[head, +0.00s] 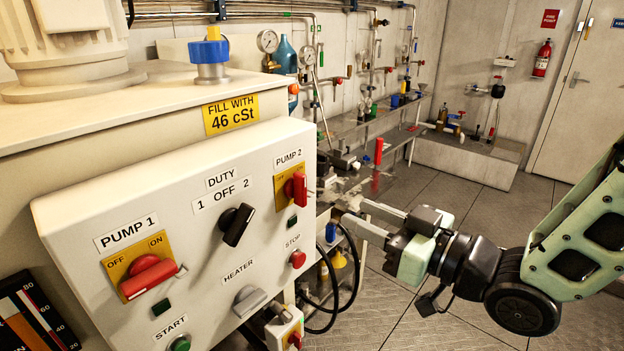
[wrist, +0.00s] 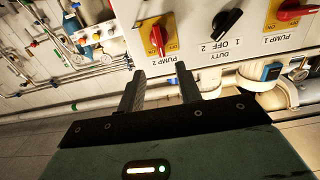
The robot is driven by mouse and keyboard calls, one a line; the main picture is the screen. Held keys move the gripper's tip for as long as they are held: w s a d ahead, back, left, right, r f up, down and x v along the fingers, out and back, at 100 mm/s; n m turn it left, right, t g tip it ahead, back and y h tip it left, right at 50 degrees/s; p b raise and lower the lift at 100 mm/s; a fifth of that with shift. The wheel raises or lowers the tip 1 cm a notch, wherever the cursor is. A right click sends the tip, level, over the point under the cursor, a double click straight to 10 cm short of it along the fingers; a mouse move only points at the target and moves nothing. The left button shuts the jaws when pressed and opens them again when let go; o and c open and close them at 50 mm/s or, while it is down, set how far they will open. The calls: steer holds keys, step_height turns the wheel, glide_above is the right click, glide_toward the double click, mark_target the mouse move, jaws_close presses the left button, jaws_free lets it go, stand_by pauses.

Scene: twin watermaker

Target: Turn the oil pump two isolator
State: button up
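The pump two isolator (head: 297,187) is a red rotary handle on a yellow plate under the "PUMP 2" label, at the right end of the sloped white panel. Its handle stands roughly upright. In the wrist view the panel appears upside down, and the isolator (wrist: 157,38) shows just beyond the fingertips. My gripper (head: 352,211) is to the right of the isolator, apart from it, with its fingers pointing toward the panel. In the wrist view my gripper (wrist: 160,78) is open, with nothing between its fingers.
The panel (head: 215,290) also bears a black duty knob (head: 237,224), the red pump one isolator (head: 148,277) lying across its plate, a red stop button (head: 298,258) and a grey heater knob (head: 249,299). Black hoses (head: 352,285) hang below its right end. Open floor lies right.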

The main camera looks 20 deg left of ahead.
mark_target(305, 189)
steer(key=p+x, duration=0.2)
steer(key=x, duration=0.9)
steer(key=shift+p, duration=0.4)
jaws_close()
